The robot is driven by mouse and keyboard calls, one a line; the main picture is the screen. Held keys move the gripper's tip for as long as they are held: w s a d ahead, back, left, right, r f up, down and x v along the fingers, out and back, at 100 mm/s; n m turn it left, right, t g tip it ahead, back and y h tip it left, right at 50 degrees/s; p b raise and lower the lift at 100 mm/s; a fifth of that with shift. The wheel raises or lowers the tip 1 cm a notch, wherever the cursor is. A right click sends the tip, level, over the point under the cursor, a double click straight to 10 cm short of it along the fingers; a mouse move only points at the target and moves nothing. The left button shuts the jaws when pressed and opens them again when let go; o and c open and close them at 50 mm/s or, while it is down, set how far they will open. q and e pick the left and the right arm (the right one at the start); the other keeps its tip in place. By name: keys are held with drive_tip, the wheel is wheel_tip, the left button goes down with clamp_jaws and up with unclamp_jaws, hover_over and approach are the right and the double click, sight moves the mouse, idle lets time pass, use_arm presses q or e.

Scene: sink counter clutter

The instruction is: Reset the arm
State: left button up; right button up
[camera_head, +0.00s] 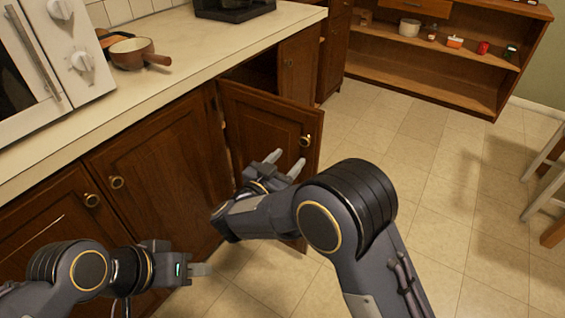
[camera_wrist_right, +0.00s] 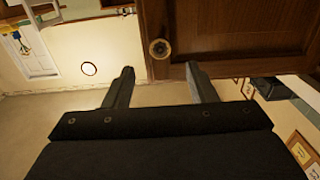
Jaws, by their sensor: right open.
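My right arm reaches across the middle of the head view. Its gripper (camera_head: 284,164) is open and empty, close to a wooden cabinet door (camera_head: 262,120) that stands ajar. In the right wrist view the two fingers (camera_wrist_right: 160,75) are spread apart. The door (camera_wrist_right: 240,28) and its round knob (camera_wrist_right: 160,48) show beyond the gap between them. I cannot tell whether a finger touches the door. My left gripper (camera_head: 203,270) is low at the left, in front of the closed cabinets. Its fingers are seen edge-on, so their opening is unclear. I see nothing held in it.
The counter (camera_head: 150,82) runs along the left, with a white microwave (camera_head: 45,65) and a brown pan (camera_head: 132,52) on it. A low wooden shelf (camera_head: 430,65) with small items stands at the back. Tiled floor (camera_head: 430,150) is open at the right, near a stool (camera_head: 545,165).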

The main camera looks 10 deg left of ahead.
sight(321, 118)
drive_tip(key=w+d+r+y, duration=0.1)
drive_tip(key=d+r+y, duration=0.1)
drive_tip(key=w+d+r+y, duration=0.2)
drive_tip(key=r, duration=0.1)
drive_tip(key=w+d+r+y, duration=0.2)
drive_tip(key=d+r, duration=0.1)
drive_tip(key=shift+d, duration=0.1)
drive_tip(key=s+d+r+n+g+y, duration=0.2)
drive_tip(key=s+d+r+y, duration=0.35)
drive_tip(key=d, duration=0.25)
drive_tip(key=s+d+f+n+g+y, duration=0.1)
drive_tip(key=s+d+g, duration=0.1)
drive_tip(key=s+d, duration=0.3)
drive_tip(key=s+d+f+n+g+y, duration=0.1)
drive_tip(key=s+d+f+g, duration=0.1)
drive_tip(key=s, duration=0.5)
drive_tip(key=s+d+f+m+g+h, duration=0.1)
drive_tip(key=s+d+f+g, duration=0.15)
drive_tip(key=s+f, duration=0.45)
drive_tip(key=s+d+f+g+h, duration=0.15)
drive_tip(key=s+d, duration=0.25)
drive_tip(key=s, duration=0.7)
wheel_tip(321, 118, up, 20)
drive_tip(key=p, duration=2)
drive_tip(key=shift+s+g+p, duration=0.25)
drive_tip(key=shift+g+p, duration=0.05)
drive_tip(key=shift+g, duration=0.1)
